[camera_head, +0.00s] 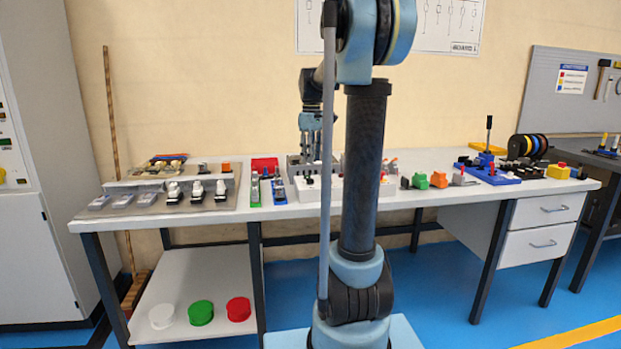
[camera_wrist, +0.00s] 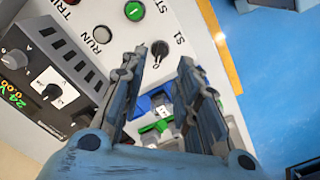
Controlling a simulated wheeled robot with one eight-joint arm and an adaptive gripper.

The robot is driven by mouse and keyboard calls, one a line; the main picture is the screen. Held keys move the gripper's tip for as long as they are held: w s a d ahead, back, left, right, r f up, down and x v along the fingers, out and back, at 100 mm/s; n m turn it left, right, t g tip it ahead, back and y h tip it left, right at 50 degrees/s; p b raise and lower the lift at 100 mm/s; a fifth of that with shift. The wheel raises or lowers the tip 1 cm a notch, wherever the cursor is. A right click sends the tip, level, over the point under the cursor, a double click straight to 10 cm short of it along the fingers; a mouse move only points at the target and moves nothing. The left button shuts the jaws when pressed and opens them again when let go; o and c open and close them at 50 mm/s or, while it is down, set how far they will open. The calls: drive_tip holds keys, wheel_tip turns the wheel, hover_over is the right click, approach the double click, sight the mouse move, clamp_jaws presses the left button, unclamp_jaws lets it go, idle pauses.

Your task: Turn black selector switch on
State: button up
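The black selector switch (camera_wrist: 158,50), labelled S1, sits on a pale panel (camera_wrist: 192,28) in the wrist view. It shows in the gap between the fingertips of my gripper (camera_wrist: 162,58). The fingers are spread apart with nothing between them, and I see no contact with the switch. I cannot tell the switch's set position for sure. In the head view my gripper (camera_head: 311,125) hangs over the back of the workbench, partly behind my arm. I cannot make out the switch in that view.
A green button (camera_wrist: 134,10) and a white RUN lamp (camera_wrist: 102,34) lie beside the switch. A black power supply (camera_wrist: 50,75) with knobs and a green display is at left. The workbench (camera_head: 405,200) carries several small parts. A blue-based lever tool (camera_head: 487,165) stands at right.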

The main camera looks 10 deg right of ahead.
sight(310, 181)
wheel_tip(310, 181, down, 8)
drive_tip(key=shift+f, duration=0.1)
idle(0.4)
clamp_jaws()
